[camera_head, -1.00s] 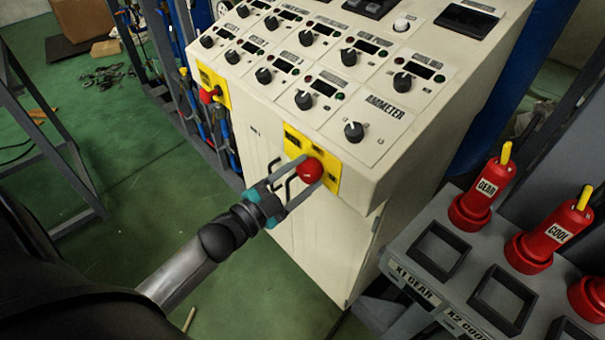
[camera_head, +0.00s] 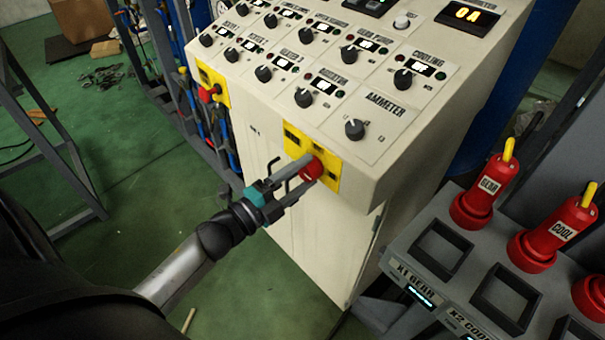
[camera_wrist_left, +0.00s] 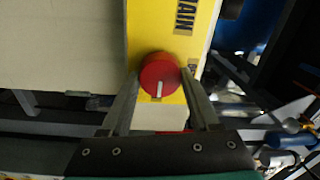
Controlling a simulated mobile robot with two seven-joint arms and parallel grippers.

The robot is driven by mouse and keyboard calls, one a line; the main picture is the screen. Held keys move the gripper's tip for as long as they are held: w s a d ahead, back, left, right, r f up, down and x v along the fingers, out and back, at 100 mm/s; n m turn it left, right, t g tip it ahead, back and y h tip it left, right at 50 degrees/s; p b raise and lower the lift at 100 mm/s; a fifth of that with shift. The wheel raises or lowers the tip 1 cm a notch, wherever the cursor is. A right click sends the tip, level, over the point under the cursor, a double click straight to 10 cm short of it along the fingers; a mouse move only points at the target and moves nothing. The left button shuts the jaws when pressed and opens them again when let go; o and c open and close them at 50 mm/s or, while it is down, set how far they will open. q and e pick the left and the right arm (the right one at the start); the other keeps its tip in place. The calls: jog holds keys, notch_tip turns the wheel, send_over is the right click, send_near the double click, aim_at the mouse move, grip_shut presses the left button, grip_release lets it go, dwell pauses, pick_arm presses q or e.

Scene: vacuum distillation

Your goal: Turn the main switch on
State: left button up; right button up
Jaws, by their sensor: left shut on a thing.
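The main switch is a red round knob (camera_head: 312,169) on a yellow plate (camera_head: 328,178) at the front corner of the cream control cabinet. In the left wrist view the red knob (camera_wrist_left: 160,75) shows a white mark pointing down, and the yellow plate (camera_wrist_left: 172,20) reads "MAIN". My left gripper (camera_head: 301,171) is shut on the red knob, with one finger on each side of it. The same gripper shows in the left wrist view (camera_wrist_left: 160,90). My right gripper is not in view.
The cabinet top carries several black dials and lit displays, including one reading "0A" (camera_head: 467,14). A second red knob (camera_head: 207,95) on yellow sits at the cabinet's left. A grey rack (camera_head: 470,262) with red plugs stands at the right.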

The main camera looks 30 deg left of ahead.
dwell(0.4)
pick_arm(q)
jog(key=o, duration=1.4)
jog(key=shift+c, duration=0.2)
jog(key=b+v, duration=0.2)
jog(key=v, duration=1.3)
jog(key=shift+s+f, duration=0.1)
